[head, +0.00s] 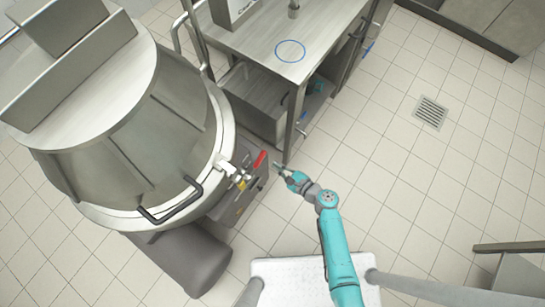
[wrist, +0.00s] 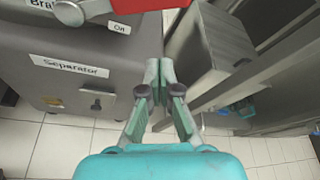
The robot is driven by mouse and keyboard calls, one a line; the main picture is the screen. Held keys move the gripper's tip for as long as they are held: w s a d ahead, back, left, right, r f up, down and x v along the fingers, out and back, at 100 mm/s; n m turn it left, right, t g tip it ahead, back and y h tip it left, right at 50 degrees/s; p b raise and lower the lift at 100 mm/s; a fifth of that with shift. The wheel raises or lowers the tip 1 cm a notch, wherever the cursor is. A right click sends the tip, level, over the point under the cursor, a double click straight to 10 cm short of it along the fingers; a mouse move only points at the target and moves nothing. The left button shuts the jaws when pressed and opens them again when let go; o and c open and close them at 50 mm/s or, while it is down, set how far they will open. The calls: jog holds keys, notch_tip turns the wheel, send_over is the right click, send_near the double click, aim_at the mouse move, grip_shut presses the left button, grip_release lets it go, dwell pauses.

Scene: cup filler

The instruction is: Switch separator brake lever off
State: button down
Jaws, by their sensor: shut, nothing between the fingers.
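The separator's brake lever has a red handle (head: 259,160) and sits on the side of the large steel machine in the head view. In the wrist view the red handle (wrist: 135,6) is cut off by the top edge, close to an "On" label (wrist: 119,27). A partly cut-off label beginning "Bra" lies left of it. My gripper (head: 281,168) is just right of the red handle in the head view, apart from it. In the wrist view my gripper (wrist: 159,66) is shut and empty, its fingertips below the handle in the picture.
A grey box labelled "Separator" (wrist: 71,67) carries a small black switch (wrist: 96,104). A steel table (head: 270,42) with a blue ring stands behind, its leg near my gripper. A black handle (head: 178,205) is on the machine's front.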

jog(key=shift+v, duration=2.85)
jog(key=shift+s, duration=0.15)
